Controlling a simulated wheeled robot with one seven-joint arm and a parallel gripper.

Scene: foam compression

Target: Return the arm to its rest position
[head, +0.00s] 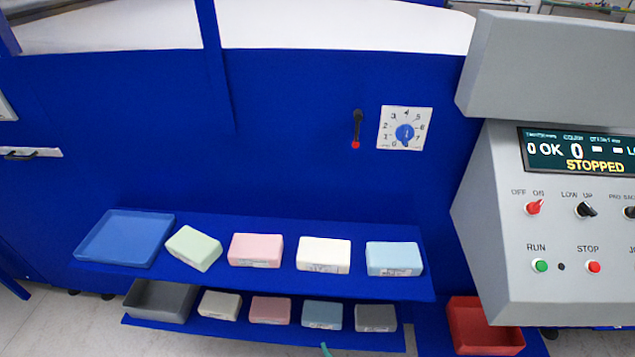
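My arm and gripper are not clearly seen in the head view. A small teal tip (326,350) pokes in at the bottom edge, and I cannot tell what it belongs to. Foam blocks rest on the blue upper shelf (300,287): a green block (193,248) set at an angle, a pink block (255,250), a cream block (323,255) and a light blue block (394,259). A blue tray (125,238) lies at the shelf's left end.
A lower shelf (360,341) holds a grey bin (160,300) and several duller blocks. A red bin (485,325) stands at lower right. A grey control panel (560,230) juts out at right, its display (585,150) reading STOPPED. A lever (357,128) and dial (405,130) are on the blue wall.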

